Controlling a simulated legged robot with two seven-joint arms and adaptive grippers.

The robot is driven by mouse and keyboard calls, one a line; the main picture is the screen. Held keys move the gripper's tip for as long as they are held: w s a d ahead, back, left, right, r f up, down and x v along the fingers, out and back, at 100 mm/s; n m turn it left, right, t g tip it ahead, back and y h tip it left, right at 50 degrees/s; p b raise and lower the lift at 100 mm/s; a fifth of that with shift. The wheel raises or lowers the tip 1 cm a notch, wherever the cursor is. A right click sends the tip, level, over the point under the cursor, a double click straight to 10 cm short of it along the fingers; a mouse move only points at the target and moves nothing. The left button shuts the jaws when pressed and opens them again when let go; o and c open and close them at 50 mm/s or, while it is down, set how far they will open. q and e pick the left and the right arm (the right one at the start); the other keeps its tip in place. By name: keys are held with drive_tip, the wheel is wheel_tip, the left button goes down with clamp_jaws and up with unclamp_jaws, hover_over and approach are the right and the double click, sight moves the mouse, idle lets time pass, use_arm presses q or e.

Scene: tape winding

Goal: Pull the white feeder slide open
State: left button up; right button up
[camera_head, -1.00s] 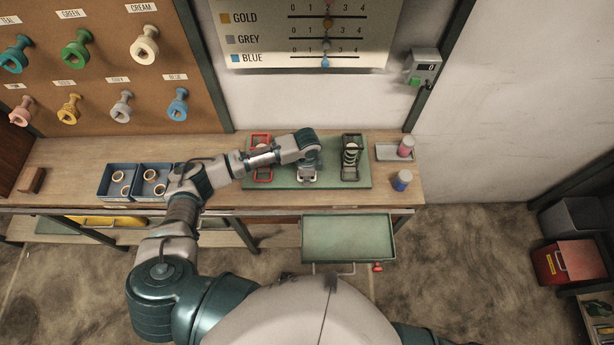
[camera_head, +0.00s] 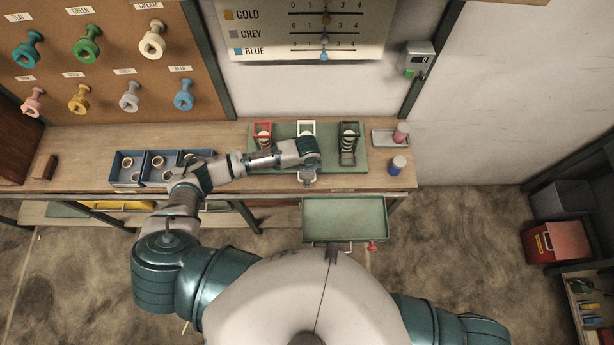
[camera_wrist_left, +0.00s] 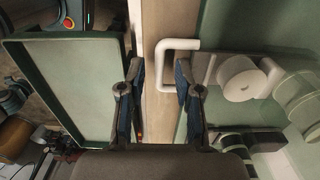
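The white feeder (camera_head: 306,128) stands on the green board, between a red and a dark feeder; my left forearm hides much of it in the head view. In the left wrist view, its white U-shaped handle (camera_wrist_left: 161,65) sticks out, with a white roll (camera_wrist_left: 240,78) beside it. My left gripper (camera_head: 307,180) is at the board's front edge. In the wrist view its fingers (camera_wrist_left: 160,82) are apart, with the handle's bar appearing between them; whether they touch it I cannot tell. My right gripper is out of view.
The red feeder (camera_head: 263,133) and dark feeder (camera_head: 348,145) flank the white one on the green board (camera_head: 378,158). An open green drawer (camera_head: 344,218) juts out below the table front. Blue bins (camera_head: 127,168) stand left; pink (camera_head: 401,132) and blue (camera_head: 398,164) spools stand right.

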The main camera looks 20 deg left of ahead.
use_arm(q)
wheel_tip(320, 180, up, 12)
idle(0.6)
drive_tip(key=shift+f, duration=0.1)
idle(0.4)
